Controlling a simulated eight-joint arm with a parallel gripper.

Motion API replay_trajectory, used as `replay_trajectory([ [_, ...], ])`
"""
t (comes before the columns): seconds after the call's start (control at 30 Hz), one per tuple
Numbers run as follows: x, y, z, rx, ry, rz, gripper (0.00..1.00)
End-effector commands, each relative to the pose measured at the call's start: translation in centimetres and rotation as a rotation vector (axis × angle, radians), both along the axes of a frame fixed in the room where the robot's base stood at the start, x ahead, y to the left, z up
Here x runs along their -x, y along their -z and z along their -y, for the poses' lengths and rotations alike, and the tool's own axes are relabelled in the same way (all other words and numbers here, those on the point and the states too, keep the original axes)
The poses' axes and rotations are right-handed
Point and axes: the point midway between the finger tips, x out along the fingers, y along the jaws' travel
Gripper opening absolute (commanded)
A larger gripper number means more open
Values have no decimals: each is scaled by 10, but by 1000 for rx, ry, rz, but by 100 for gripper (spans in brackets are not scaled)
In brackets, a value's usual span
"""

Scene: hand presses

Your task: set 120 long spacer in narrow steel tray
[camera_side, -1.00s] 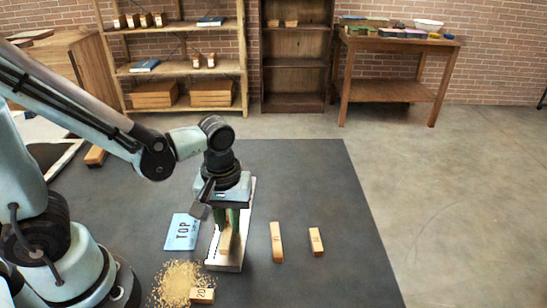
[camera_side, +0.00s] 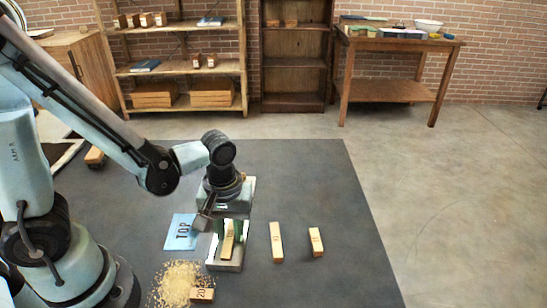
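A long, light wooden block (camera_side: 228,243) lies lengthwise at the narrow steel tray (camera_side: 224,266); its mark is too small to read. The gripper hides the tray's far part. Two other wooden blocks, a longer one (camera_side: 276,242) and a shorter one (camera_side: 316,242), lie on the mat to the right. Their marks are unclear.
A blue card marked TOP (camera_side: 181,232) lies left of the tray. A block marked 20 (camera_side: 202,295) lies by a sawdust pile (camera_side: 178,281) in front. The dark mat (camera_side: 340,200) is clear to the right. Shelves and a table (camera_side: 400,42) stand behind.

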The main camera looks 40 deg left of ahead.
Motion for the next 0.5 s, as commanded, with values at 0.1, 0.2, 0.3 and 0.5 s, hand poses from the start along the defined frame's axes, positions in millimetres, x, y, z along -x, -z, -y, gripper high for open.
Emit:
replay_trajectory([
  [0.1, 0, -1, 0, 0, 0, 0, 29],
  [0.2, 0, -4, 0, 0, 0, 0, 29],
  [0.3, 0, -10, 0, 0, 0, 0, 29],
  [0.5, 1, -32, 0, 0, 0, 0, 29],
])
